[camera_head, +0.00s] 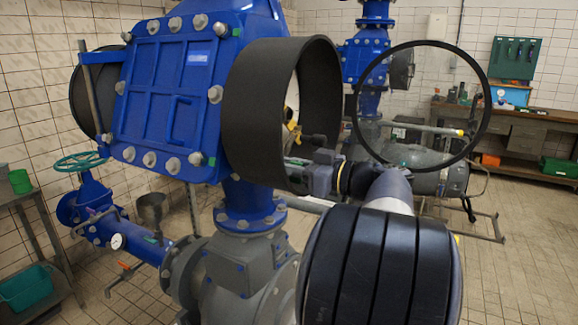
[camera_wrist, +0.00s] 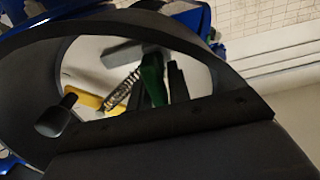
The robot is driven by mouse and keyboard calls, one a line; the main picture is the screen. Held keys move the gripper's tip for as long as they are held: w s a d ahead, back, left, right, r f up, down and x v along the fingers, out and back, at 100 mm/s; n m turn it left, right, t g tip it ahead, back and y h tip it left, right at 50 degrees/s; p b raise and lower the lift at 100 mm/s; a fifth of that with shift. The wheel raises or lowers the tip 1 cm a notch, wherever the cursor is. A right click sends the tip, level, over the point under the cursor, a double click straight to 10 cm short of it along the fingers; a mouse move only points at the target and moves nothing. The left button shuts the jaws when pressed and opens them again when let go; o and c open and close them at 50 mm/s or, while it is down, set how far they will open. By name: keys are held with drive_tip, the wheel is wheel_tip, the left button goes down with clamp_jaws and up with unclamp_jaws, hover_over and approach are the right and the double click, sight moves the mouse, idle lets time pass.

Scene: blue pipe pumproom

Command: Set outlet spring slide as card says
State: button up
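A coiled spring (camera_wrist: 121,92) shows through a round opening in the wrist view, beside a green part (camera_wrist: 152,80) and a yellow part (camera_wrist: 86,98). I cannot tell which part is the slide. My gripper (camera_head: 306,140) reaches to the dark open collar (camera_head: 262,112) on the right side of the blue housing (camera_head: 165,90). In the wrist view, two dark bars beside the green part look like my gripper (camera_wrist: 177,82); whether they touch anything is unclear. No other card is clearly seen.
A thin black hoop (camera_head: 484,115) stands right of my arm. A black knob (camera_wrist: 56,116) sits at the left of the opening in the wrist view. A workbench (camera_head: 525,150) is at the back right. Tiled floor (camera_head: 535,265) is clear at the right.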

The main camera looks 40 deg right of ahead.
clamp_jaws()
drive_tip(key=shift+w+d+f+b, duration=0.1)
drive_tip(key=shift+d+b, duration=0.15)
drive_tip(key=shift+b, duration=0.1)
drive_tip(key=d, duration=0.1)
drive_tip(key=w+d+b, duration=0.1)
drive_tip(key=d, duration=0.1)
drive_tip(key=w+d+b, duration=0.1)
drive_tip(key=d, duration=0.1)
drive_tip(key=shift+d, duration=0.1)
drive_tip(key=shift+r, duration=0.2)
drive_tip(key=shift+o, duration=1.1)
unclamp_jaws()
drive_tip(key=shift+o, duration=0.7)
drive_tip(key=shift+f, duration=0.1)
